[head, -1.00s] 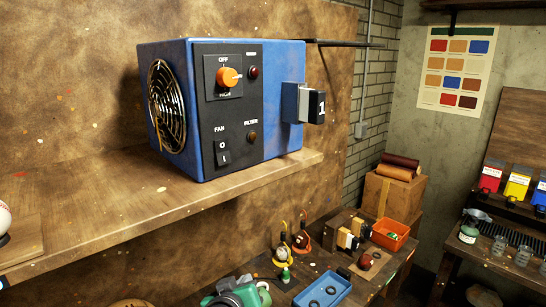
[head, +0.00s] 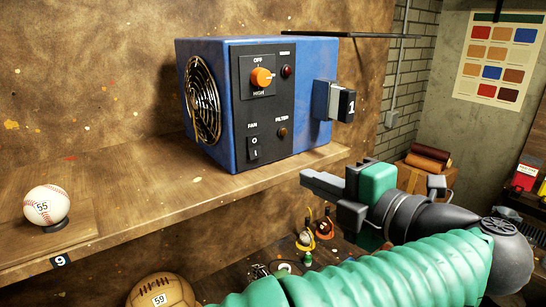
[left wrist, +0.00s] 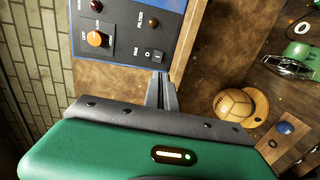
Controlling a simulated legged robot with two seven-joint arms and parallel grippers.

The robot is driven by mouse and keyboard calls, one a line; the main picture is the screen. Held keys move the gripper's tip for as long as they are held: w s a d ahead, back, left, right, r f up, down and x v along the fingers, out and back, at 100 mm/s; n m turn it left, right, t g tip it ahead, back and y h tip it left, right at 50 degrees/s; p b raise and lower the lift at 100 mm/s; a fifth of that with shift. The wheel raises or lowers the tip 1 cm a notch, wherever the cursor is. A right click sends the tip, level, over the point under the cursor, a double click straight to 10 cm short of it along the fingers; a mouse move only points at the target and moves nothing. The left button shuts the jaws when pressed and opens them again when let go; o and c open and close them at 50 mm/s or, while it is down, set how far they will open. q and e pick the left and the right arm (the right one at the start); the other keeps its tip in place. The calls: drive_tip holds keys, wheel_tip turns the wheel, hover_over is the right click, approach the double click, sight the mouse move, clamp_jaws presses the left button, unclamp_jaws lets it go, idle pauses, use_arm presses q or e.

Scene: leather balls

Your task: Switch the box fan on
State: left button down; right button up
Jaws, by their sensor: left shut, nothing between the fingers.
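The blue box fan (head: 215,105) stands on the wooden shelf, with its round grille at the left. Its black front panel has an orange knob (head: 262,77) and, below, a FAN rocker switch (head: 253,148) marked O above and I below. I cannot tell which side is pressed. My left gripper (head: 308,178) is in front of the shelf edge, right of and lower than the switch, shut and empty. In the left wrist view its fingertips (left wrist: 160,78) appear close to the switch (left wrist: 153,56); the depth gap is unclear. My right gripper is not in view.
A numbered baseball (head: 46,206) sits on the shelf at the left. A brown ball (head: 160,292) lies below the shelf. The shelf top (head: 150,195) before the fan is clear.

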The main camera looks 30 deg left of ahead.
use_arm(q)
drive_tip(key=shift+w, duration=0.1)
drive_tip(key=p, duration=0.5)
approach(257, 155)
drive_tip(key=x, duration=0.6)
drive_tip(key=shift+a, duration=0.25)
drive_tip(key=shift+w+a+f, duration=0.1)
drive_tip(key=shift+w+a, duration=0.05)
drive_tip(key=shift+a, duration=0.15)
